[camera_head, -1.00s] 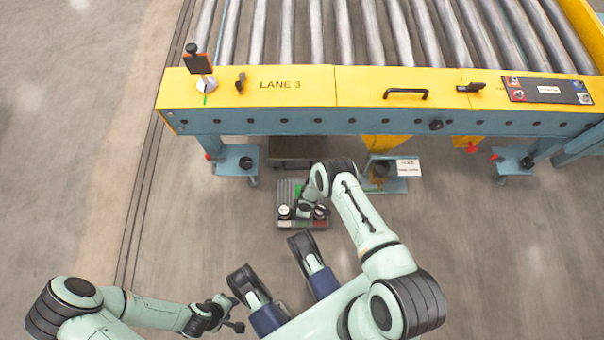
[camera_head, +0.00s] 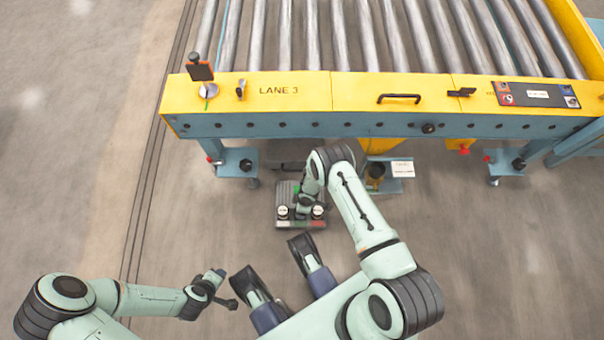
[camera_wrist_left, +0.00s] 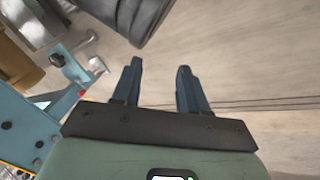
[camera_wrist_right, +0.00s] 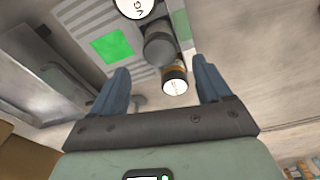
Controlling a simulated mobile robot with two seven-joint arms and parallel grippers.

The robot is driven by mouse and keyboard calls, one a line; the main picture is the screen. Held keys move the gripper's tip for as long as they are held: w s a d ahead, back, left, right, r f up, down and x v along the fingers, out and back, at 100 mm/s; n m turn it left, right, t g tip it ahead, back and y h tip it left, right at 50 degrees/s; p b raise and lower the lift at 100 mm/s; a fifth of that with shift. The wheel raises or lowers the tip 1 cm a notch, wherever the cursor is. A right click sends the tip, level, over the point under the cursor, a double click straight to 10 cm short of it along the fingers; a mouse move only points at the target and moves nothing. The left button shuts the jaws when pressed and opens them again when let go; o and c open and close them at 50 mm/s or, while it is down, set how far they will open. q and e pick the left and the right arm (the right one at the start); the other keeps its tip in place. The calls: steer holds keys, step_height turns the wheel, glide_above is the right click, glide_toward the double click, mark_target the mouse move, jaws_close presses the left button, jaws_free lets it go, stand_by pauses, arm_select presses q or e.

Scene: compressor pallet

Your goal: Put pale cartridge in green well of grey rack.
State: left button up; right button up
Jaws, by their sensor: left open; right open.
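The grey rack (camera_head: 287,190) sits on the floor below the conveyor's front edge. In the right wrist view it (camera_wrist_right: 85,18) shows a green square well (camera_wrist_right: 112,45), which looks empty. Two white-topped round cartridges stand at the rack's near side, one at left (camera_head: 283,212) and one at right (camera_head: 318,211). In the right wrist view a white-topped one (camera_wrist_right: 135,6), a grey round one (camera_wrist_right: 158,48) and an orange-banded one (camera_wrist_right: 174,82) are close together; I cannot tell which is the pale cartridge. My right gripper (camera_wrist_right: 161,72) is open over the banded one. My left gripper (camera_head: 226,289) is open and empty, away from the rack.
The yellow-edged roller conveyor (camera_head: 300,92) stands behind the rack, its blue legs and feet (camera_head: 238,162) on both sides. A dark box (camera_head: 288,165) lies behind the rack. A blue stand with a white label (camera_head: 402,169) is to the right. Floor at left is clear.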

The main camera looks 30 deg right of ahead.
steer(key=shift+d+r, duration=0.1)
steer(key=shift+r, duration=0.85)
steer(key=shift+s+r+p, duration=0.1)
steer(key=shift+r+p, duration=0.35)
steer(key=shift+r, duration=0.1)
arm_select(q)
steer(key=shift+s+d+r, duration=0.2)
steer(key=shift+d+r, duration=0.1)
steer(key=shift+r, duration=0.25)
steer(key=shift+s+d+r, duration=0.15)
steer(key=shift+d+r, duration=0.15)
steer(key=shift+r, duration=0.2)
arm_select(e)
steer(key=s+a+r+m, duration=0.1)
steer(key=s+r+m, duration=0.4)
steer(key=r+m, duration=0.2)
steer(key=s+a+r+m+t+y, duration=0.1)
steer(key=s+a+r+m, duration=0.1)
steer(key=s+r+m, duration=0.4)
step_height(320, 180, up, 4)
steer(key=shift+s+a+r+m+t, duration=0.1)
steer(key=shift+s+a+m+t, duration=0.15)
steer(key=shift+m, duration=0.35)
arm_select(q)
steer(key=shift+r, duration=0.1)
arm_select(e)
steer(key=shift+a, duration=0.1)
